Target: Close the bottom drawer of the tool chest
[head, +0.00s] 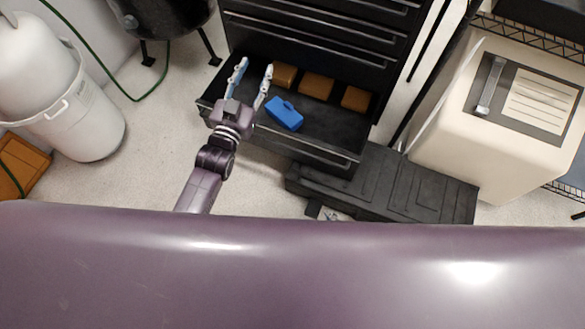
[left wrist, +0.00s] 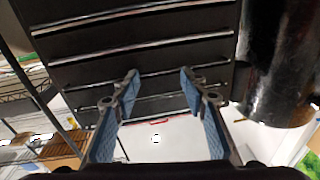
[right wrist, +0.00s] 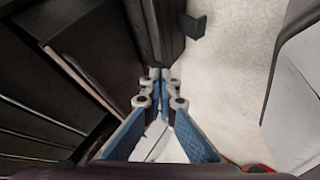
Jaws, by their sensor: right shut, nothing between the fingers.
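The black tool chest (head: 315,35) stands at the back centre in the head view. Its bottom drawer (head: 330,138) is pulled out and holds a blue object (head: 285,113) and several brown blocks (head: 316,85). My left gripper (head: 254,72) is open and empty, over the left part of the drawer. In the left wrist view its fingers (left wrist: 158,80) are spread before the chest's drawer fronts (left wrist: 140,45). My right gripper (right wrist: 161,73) is shut and empty, near the dark case. In the head view only a little of it shows (head: 329,213), low down.
A black case (head: 420,190) lies on the floor right of the drawer, close to its front corner. A white bin (head: 90,125) stands at left, and a beige cabinet (head: 500,130) at right. Clear floor lies left and in front of the drawer.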

